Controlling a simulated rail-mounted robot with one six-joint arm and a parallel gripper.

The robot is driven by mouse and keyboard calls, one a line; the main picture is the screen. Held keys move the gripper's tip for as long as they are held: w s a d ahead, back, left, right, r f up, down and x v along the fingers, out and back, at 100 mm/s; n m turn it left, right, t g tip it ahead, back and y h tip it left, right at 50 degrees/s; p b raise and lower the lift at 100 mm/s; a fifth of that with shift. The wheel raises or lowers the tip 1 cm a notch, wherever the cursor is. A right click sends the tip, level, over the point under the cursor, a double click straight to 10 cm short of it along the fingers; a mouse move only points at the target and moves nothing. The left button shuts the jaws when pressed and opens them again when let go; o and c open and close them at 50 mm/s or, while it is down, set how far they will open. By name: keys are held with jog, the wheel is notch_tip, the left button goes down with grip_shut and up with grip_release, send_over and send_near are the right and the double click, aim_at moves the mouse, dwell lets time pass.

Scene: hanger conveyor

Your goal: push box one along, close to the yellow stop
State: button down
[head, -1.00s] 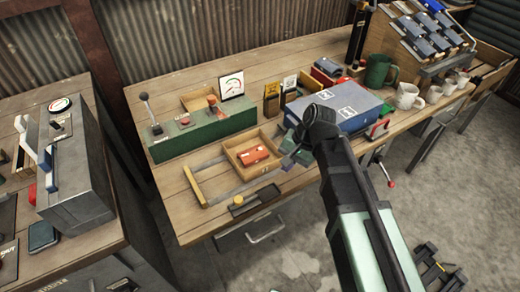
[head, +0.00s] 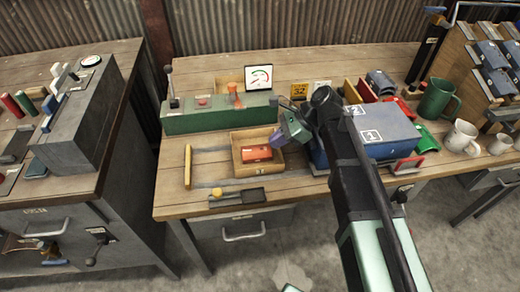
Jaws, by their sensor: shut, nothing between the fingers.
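An open wooden box (head: 236,165) with a red block (head: 257,154) in it sits between two pale rails, which I take to be box one. The yellow stop (head: 187,167) is a thin upright-looking bar across the left end of the rails, with a clear gap between it and the box. My gripper (head: 277,137) is shut and empty at the box's right back corner. I cannot tell whether it touches the box. My arm hides part of the bench right of the box.
A green control console (head: 215,119) with a lever stands behind the box. A blue case (head: 380,133) lies to the right, partly behind my arm. A dark tool with a yellow part (head: 237,197) lies in front. A green mug (head: 438,98) stands farther right.

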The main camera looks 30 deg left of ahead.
aim_at(247, 159)
jog(key=b+x, duration=0.3)
jog(key=x, duration=0.1)
jog(key=b+x, duration=0.3)
jog(key=x, duration=0.2)
jog(key=shift+w+d+f, duration=0.1)
jog(key=shift+f, duration=0.35)
jog(key=shift+s+a+r, duration=0.2)
jog(key=shift+s+a, duration=0.25)
jog(key=shift+a, duration=0.1)
jog(key=shift+s+a+r, duration=0.25)
jog(key=shift+s+a, duration=0.15)
jog(key=shift+a, duration=0.15)
jog(key=shift+s+a, duration=0.35)
jog(key=shift+a, duration=0.15)
